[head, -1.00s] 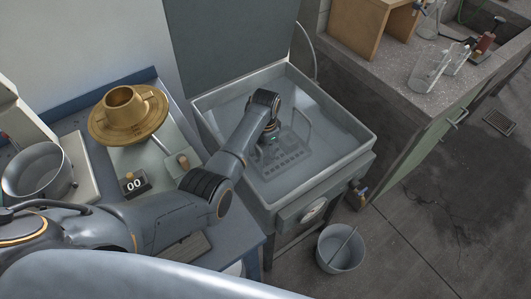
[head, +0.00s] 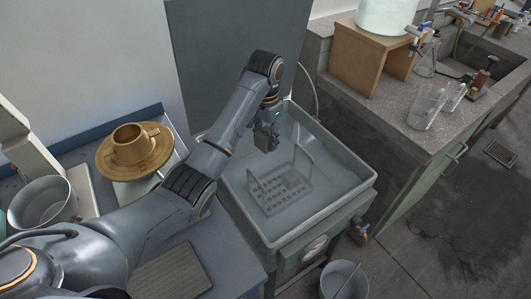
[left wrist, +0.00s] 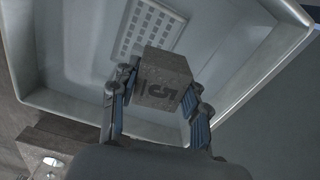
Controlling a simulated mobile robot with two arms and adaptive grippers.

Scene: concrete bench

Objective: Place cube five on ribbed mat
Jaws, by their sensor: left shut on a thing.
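Cube five (left wrist: 163,78) is a grey stone-like block with a dark 5 on its face in the left wrist view. My left gripper (left wrist: 157,92) is shut on it, with one finger on each side. In the head view my left gripper (head: 267,137) hangs above the grey basin, over the back of the wire rack, and the cube is hard to make out there. The ribbed mat (head: 172,276) lies flat on the blue bench at the lower left of the head view, partly behind my arm. My right gripper is not in view.
The basin (head: 355,190) has raised walls and holds a perforated rack (head: 275,196). A brass stepped piece (head: 137,150) and a metal pot (head: 45,200) stand at the left. A bucket (head: 343,281) is on the floor. Glassware (head: 425,108) stands on the right counter.

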